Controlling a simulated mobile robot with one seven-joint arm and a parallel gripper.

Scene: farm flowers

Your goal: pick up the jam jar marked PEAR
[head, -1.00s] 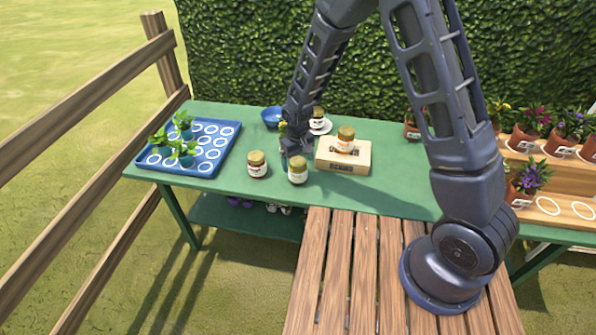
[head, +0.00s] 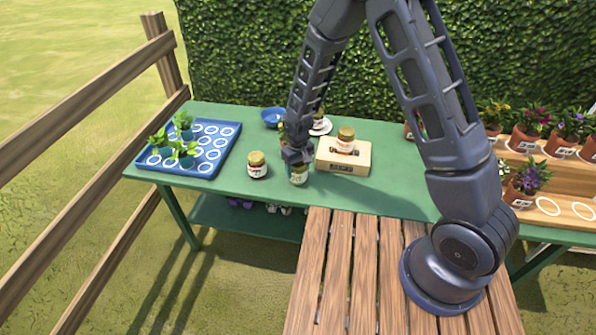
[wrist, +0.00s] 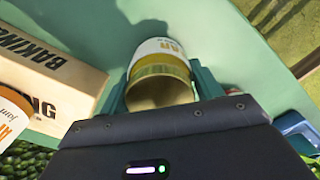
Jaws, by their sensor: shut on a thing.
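My gripper (head: 298,160) is shut on a jam jar (head: 298,176) near the table's front edge. In the wrist view the jar (wrist: 160,74) sits between the two fingers, with its gold lid towards the camera. Its white label shows the letters "AR"; the rest of the word is out of sight. In the head view the jar appears to stand on the green table, its top covered by my gripper. Another jar (head: 257,165) stands to the left, and one more (head: 346,141) stands on the baking box; their labels are too small to read.
The wooden baking box (head: 343,165) is close on the right; it also shows in the wrist view (wrist: 40,78). A blue tray (head: 210,165) with seedlings lies left. A blue bowl (head: 272,117) and a white saucer (head: 321,127) are behind. Potted flowers (head: 527,180) stand far right.

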